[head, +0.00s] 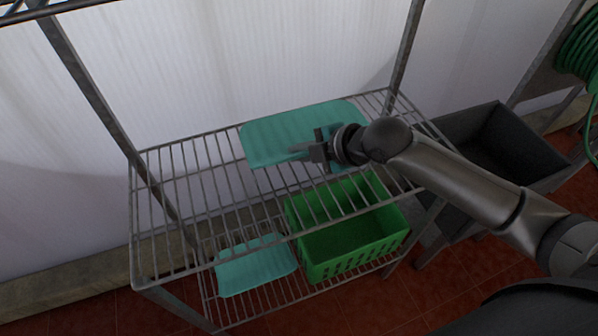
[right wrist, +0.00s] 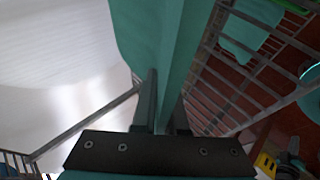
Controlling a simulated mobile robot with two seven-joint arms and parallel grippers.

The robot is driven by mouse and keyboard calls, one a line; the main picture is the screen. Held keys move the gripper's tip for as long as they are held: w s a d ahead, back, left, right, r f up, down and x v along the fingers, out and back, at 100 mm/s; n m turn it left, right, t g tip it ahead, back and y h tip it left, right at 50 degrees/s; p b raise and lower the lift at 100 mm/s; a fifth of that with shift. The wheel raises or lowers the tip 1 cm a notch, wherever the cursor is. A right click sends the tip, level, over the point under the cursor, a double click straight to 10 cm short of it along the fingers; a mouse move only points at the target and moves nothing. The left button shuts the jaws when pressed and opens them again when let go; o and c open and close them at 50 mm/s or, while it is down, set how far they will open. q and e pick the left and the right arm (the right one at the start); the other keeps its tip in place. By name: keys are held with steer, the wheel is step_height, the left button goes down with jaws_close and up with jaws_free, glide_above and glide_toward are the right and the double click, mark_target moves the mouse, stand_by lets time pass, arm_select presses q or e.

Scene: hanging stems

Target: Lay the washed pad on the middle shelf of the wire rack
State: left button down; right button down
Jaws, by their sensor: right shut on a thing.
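The teal pad (head: 290,133) is over the back right part of the wire rack's middle shelf (head: 190,185). It looks roughly flat in the head view; I cannot tell whether it touches the wires. My right gripper (head: 308,147) reaches in from the right and is shut on the pad's near edge. In the right wrist view the pad (right wrist: 165,50) runs edge-on away from between the fingers (right wrist: 163,110). The gripper and wrist hide part of the pad. My left gripper is not in view.
A second teal pad (head: 255,267) lies on the lower shelf, left of a green crate (head: 355,245). A rack post (head: 408,45) stands behind my right arm. A dark basin (head: 500,150) is to the right. The middle shelf's left part is clear.

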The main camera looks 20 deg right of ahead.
step_height(320, 180, down, 2)
steer(key=shift+f, duration=0.15)
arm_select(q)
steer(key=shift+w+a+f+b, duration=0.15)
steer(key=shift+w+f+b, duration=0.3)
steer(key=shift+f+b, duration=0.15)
arm_select(e)
steer(key=shift+f, duration=1.75)
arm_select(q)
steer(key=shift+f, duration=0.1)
arm_select(e)
steer(key=c, duration=1)
jaws_free()
steer(key=shift+o, duration=0.2)
arm_select(q)
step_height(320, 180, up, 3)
steer(key=p, duration=0.2)
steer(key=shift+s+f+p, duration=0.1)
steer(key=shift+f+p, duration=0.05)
steer(key=shift+p, duration=0.2)
arm_select(e)
steer(key=v, duration=1.2)
